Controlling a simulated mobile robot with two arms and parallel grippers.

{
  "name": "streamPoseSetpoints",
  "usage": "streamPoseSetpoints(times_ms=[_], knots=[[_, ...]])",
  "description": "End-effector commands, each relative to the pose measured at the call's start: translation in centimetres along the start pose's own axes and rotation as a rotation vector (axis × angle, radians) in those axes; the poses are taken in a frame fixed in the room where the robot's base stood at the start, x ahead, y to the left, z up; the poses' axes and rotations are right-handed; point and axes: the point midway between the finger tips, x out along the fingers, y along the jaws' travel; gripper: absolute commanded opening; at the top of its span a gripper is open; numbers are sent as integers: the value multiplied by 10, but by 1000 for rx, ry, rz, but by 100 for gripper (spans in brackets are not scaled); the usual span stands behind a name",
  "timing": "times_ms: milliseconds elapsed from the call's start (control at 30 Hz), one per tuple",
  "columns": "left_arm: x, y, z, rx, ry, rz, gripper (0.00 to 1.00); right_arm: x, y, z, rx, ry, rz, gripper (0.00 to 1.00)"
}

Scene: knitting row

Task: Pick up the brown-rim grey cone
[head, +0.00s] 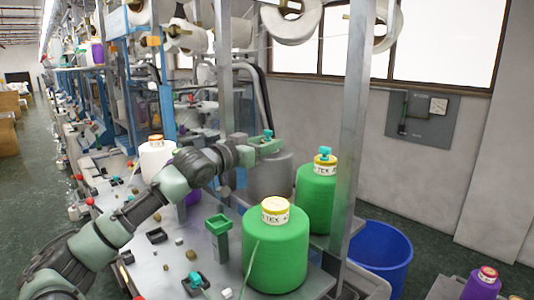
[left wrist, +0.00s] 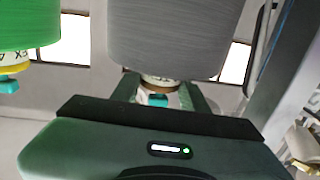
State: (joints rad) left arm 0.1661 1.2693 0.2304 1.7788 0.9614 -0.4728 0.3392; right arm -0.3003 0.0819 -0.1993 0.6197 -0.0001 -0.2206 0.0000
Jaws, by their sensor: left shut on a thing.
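The brown-rim grey cone (head: 268,178) stands upright at the back of the machine's table in the head view, partly behind the green cones. In the left wrist view the grey cone (left wrist: 175,40) appears upside down, its brown rim (left wrist: 160,81) and a teal tip between my fingers. My left gripper (head: 266,143) reaches in from the left and is shut on the top of this cone. Its fingers also show in the left wrist view (left wrist: 160,100). Whether the cone's base touches the table is hidden. My right gripper is not in view.
Two green cones (head: 276,255) (head: 317,196) stand in front and right of the grey one. A white cone (head: 157,157) is left, behind my arm. A metal post (head: 350,130) rises close right. A blue bin (head: 380,255) stands beyond it.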

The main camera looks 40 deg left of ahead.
Motion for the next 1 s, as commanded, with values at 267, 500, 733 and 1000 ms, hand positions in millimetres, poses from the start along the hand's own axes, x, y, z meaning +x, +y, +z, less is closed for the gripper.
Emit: streamPoseSetpoints(times_ms=[267,500,733,1000], knots=[[-2,-1,-33,5,13,-2,0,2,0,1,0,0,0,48],[-2,-1,-70,4,14,-2,0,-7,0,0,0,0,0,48],[-2,0,-110,-1,15,-1,0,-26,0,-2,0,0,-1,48],[-2,0,-160,-3,15,1,0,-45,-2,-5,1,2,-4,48]])
